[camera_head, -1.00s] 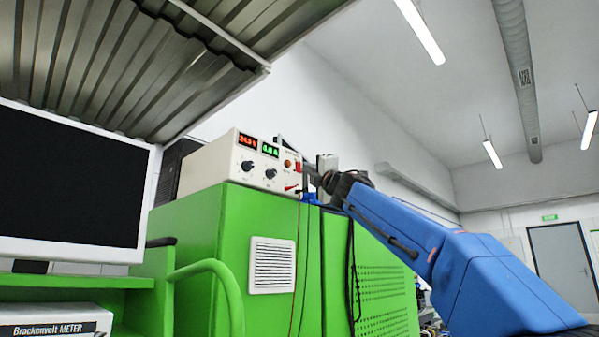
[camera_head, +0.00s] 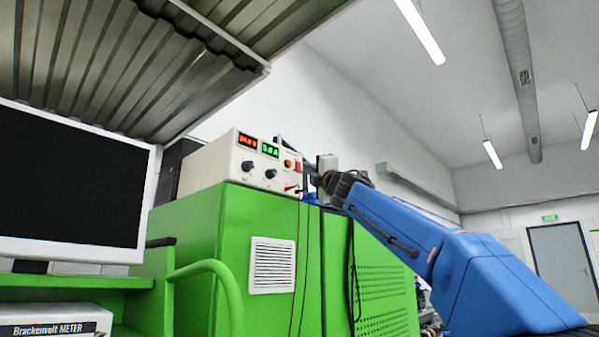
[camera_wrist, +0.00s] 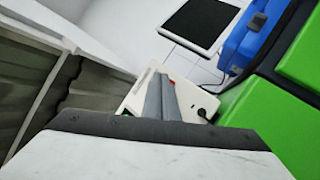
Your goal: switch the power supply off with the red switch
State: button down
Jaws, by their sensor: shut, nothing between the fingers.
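The cream power supply (camera_head: 215,165) stands on top of the green cabinet, with its red and green displays lit. The red switch (camera_head: 298,168) is at the right end of its front panel, partly hidden by my gripper (camera_head: 307,168). In the wrist view my gripper (camera_wrist: 161,80) has its grey fingers together, empty, pointing at the power supply (camera_wrist: 137,97). A bit of red, likely the switch (camera_wrist: 172,82), shows right beside the fingertips. I cannot tell whether they touch it or which way the switch is set.
The green cabinet (camera_head: 240,220) carries the supply, and thin cables hang down its front. A monitor (camera_head: 70,180) is at the left. A corrugated metal canopy (camera_head: 130,70) hangs overhead. Open room lies to the right.

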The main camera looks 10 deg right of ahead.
jog(key=shift+w+a, duration=0.25)
jog(key=shift+w, duration=0.1)
jog(key=shift+w+a+f, duration=0.1)
jog(key=shift+w+a, duration=0.1)
jog(key=shift+w, duration=0.05)
dwell(0.9)
jog(key=shift+s, duration=0.1)
jog(key=shift+s+d, duration=0.4)
jog(key=shift+s, duration=0.1)
dwell(0.4)
jog(key=s+d, duration=0.1)
jog(key=s, duration=0.1)
jog(key=s+d+r, duration=0.1)
jog(key=s+d, duration=0.1)
dwell(0.4)
jog(key=shift+f, duration=0.1)
dwell(0.4)
